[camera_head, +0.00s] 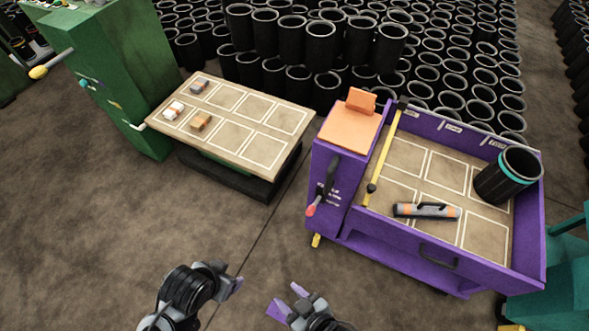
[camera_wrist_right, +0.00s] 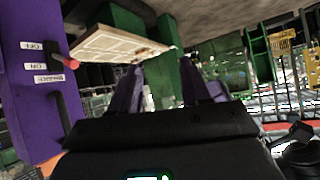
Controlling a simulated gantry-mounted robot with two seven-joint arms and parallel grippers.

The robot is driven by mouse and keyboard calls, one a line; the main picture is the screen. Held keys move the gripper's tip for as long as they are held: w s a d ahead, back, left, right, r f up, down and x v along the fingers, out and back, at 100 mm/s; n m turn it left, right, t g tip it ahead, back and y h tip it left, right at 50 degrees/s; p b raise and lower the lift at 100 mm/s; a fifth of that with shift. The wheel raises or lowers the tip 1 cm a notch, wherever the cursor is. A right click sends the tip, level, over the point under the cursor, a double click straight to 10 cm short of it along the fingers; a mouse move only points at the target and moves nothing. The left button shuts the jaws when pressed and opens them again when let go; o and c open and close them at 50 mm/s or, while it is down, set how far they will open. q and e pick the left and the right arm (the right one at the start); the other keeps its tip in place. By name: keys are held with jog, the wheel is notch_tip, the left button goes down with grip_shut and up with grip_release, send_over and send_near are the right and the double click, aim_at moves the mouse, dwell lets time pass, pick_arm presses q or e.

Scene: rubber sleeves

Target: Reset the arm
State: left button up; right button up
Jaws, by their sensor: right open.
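My right gripper (camera_head: 287,298) is at the bottom middle of the head view, in front of the purple cart. Its two purple fingers are spread with nothing between them. In the right wrist view the open fingers (camera_wrist_right: 160,68) also show, with the purple cart at the left. My left gripper (camera_head: 235,284) is to its left in the head view. Its fingers are seen edge-on, so I cannot tell whether it is open or shut. No object shows in it. Both grippers are apart from the cart and the table.
The purple cart (camera_head: 333,236) holds an orange-grey cylinder (camera_head: 427,211) and a black sleeve with a teal band (camera_head: 508,176). A gridded table (camera_head: 262,138) bears several small blocks. A green machine (camera_head: 117,75) stands behind left. Black sleeves (camera_head: 320,45) fill the back. Floor at left is clear.

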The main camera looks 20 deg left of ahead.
jog(key=w+d+r+m+h, duration=0.1)
jog(key=d+r+m+h, duration=0.3)
jog(key=d, duration=0.9)
jog(key=d+r+m+h, duration=0.2)
jog(key=d+m+h, duration=0.3)
jog(key=d, duration=0.9)
notch_tip(320, 180, up, 37)
jog(key=s+g+p, duration=0.1)
jog(key=p, duration=3.7)
jog(key=shift+s+a+g, duration=0.15)
jog(key=shift+g, duration=0.15)
jog(key=shift+r, duration=0.1)
